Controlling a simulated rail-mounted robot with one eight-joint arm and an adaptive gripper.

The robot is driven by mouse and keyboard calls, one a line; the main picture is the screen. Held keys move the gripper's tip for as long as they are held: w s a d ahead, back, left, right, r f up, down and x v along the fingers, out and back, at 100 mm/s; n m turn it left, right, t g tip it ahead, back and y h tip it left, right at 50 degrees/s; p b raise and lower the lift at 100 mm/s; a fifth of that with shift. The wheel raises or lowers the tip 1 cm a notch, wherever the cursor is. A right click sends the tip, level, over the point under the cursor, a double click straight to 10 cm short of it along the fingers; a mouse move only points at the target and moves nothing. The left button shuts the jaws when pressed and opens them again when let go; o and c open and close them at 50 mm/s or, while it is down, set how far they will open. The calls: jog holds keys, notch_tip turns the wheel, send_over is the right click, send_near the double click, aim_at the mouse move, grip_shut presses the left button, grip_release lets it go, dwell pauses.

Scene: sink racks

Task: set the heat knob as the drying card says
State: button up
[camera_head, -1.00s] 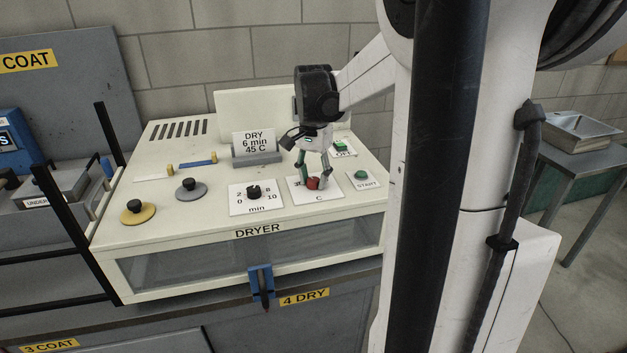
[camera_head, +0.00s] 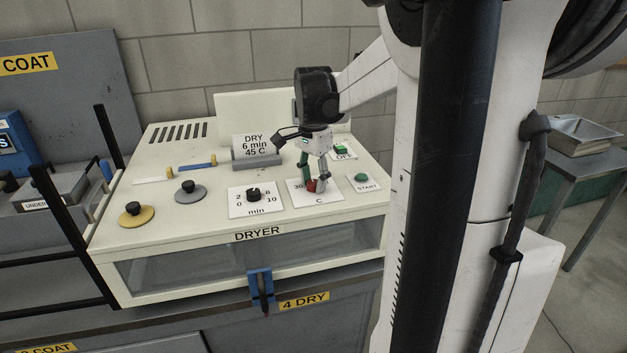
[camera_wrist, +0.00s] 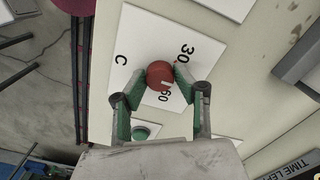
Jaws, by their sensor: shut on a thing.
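The red heat knob (camera_wrist: 159,73) sits on a white plate marked C (camera_wrist: 121,60), with 30 and 60 readable. In the head view the red knob (camera_head: 312,186) is partly hidden by my gripper (camera_head: 313,181), which points down over it. In the wrist view my gripper's green-padded fingers (camera_wrist: 158,80) are shut on the knob from both sides. A white mark shows on the knob's edge near the 60; its exact setting is hard to read. The drying card (camera_head: 254,145) stands in a grey holder and reads DRY 6 min 45 C.
The black min knob (camera_head: 254,195) is left of the heat knob. The green START button (camera_head: 361,177) and the OFF button (camera_head: 341,149) are to the right and behind.

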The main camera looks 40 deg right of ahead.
aim_at(313, 182)
jog(key=o, duration=1.1)
notch_tip(313, 182, up, 12)
jog(key=shift+r, duration=0.1)
jog(key=s+a+f+n+t, duration=0.2)
jog(key=s+a+f+n, duration=0.2)
jog(key=a, duration=0.6)
jog(key=s+a+f+n+t+b, duration=0.1)
jog(key=s+a+f+n+t, duration=0.1)
jog(key=a+n, duration=0.6)
jog(key=s+a+f+n+t, duration=0.3)
jog(key=s+a+f+n, duration=0.2)
jog(key=a, duration=0.6)
jog(key=shift+s+a+f+n, duration=0.35)
jog(key=shift+a+f+n, duration=0.05)
jog(key=shift+f, duration=0.3)
